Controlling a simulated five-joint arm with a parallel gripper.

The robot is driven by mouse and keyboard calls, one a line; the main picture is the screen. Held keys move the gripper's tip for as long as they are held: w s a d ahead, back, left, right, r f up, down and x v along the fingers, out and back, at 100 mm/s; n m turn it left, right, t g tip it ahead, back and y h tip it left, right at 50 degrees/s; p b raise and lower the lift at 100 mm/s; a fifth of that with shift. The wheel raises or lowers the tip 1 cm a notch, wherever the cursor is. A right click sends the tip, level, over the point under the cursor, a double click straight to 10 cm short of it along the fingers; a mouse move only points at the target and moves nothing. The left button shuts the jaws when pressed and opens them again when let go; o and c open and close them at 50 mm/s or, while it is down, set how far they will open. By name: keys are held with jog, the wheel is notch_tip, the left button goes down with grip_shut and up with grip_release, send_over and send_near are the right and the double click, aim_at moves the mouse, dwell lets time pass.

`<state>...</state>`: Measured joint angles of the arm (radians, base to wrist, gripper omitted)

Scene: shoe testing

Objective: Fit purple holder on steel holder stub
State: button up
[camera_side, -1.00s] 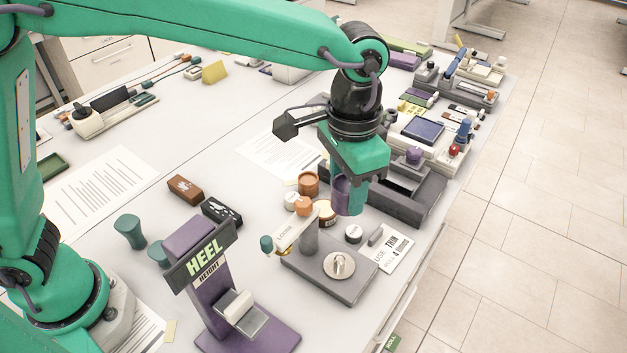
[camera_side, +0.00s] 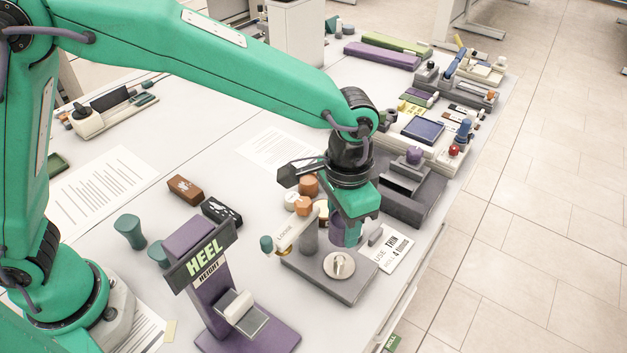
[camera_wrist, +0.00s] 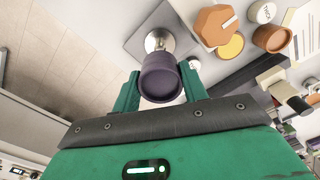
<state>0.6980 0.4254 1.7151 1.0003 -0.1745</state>
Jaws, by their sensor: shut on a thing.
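The purple holder (camera_side: 337,234) is a cup-like cylinder between the jaws of my gripper (camera_side: 346,226). In the wrist view, my gripper (camera_wrist: 160,88) has a green finger on each side of the purple holder (camera_wrist: 161,80). The round steel stub (camera_side: 338,265) stands on a dark grey base plate (camera_side: 352,288). In the side view, the holder is just above and behind the stub, close to it. In the wrist view, the steel stub (camera_wrist: 158,42) shows just beyond the holder and is partly hidden by it. I cannot tell whether they touch.
A grey post with a cream arm (camera_side: 295,232) stands left of the stub on the same plate. Orange-lidded jars (camera_side: 308,186) sit behind it. The purple heel stand (camera_side: 215,285) is at front left. A dark grey fixture (camera_side: 407,205) lies behind right.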

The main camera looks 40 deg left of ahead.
jog(key=shift+f, duration=0.15)
send_over(339, 258)
jog(key=shift+f, duration=2.7)
jog(key=shift+d+f, duration=0.1)
jog(key=shift+f, duration=0.9)
jog(key=shift+r, duration=0.25)
jog(key=shift+r, duration=0.3)
jog(key=shift+r, duration=0.15)
jog(key=shift+f, duration=0.7)
dwell(1.5)
jog(key=o, duration=1.1)
